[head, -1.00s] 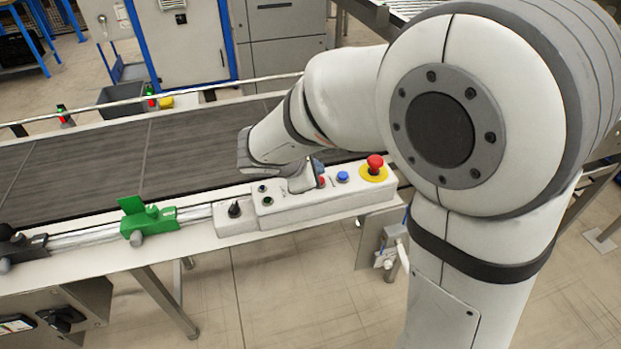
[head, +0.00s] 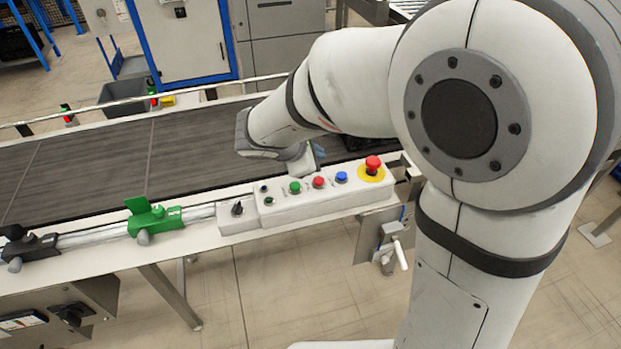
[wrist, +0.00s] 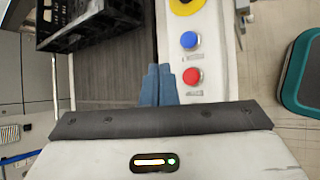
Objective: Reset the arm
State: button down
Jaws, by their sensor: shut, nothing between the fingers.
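My gripper (wrist: 158,84) shows in the wrist view with its two blue-grey fingertips together and nothing between them. It is over the near edge of the belt, beside the control box. In the head view my gripper (head: 318,155) hangs just behind the control box (head: 310,203), apart from the buttons, and partly hidden by my arm. The box carries a green button (head: 295,187), a red button (head: 319,182), a blue button (head: 341,177) and a red emergency stop (head: 373,165) on a yellow disc. The red button (wrist: 192,76) and blue button (wrist: 189,40) also show in the wrist view.
The conveyor belt (head: 100,160) runs behind the control box. A black crate (wrist: 95,22) sits on the belt in the wrist view. A green clamp (head: 153,219) stands on the rail at the left. A grey bin (head: 128,98) is behind the belt.

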dwell(0.4)
jog(key=shift+d+r+m, duration=0.1)
jog(key=shift+d+m, duration=0.2)
jog(key=shift+d, duration=0.1)
jog(key=s+d+r+m+g+y, duration=0.1)
jog(key=s+d+m+g+y, duration=0.1)
jog(key=s+d+m, duration=0.4)
jog(key=s+d+r+m+g+y, duration=0.1)
jog(key=s+d+m, duration=0.5)
jog(key=s+m, duration=0.6)
jog(key=g+y, duration=0.1)
jog(key=y, duration=0.1)
jog(key=shift+s+d+m+y, duration=0.2)
jog(key=shift+d+m+y, duration=0.1)
jog(key=shift+m, duration=0.1)
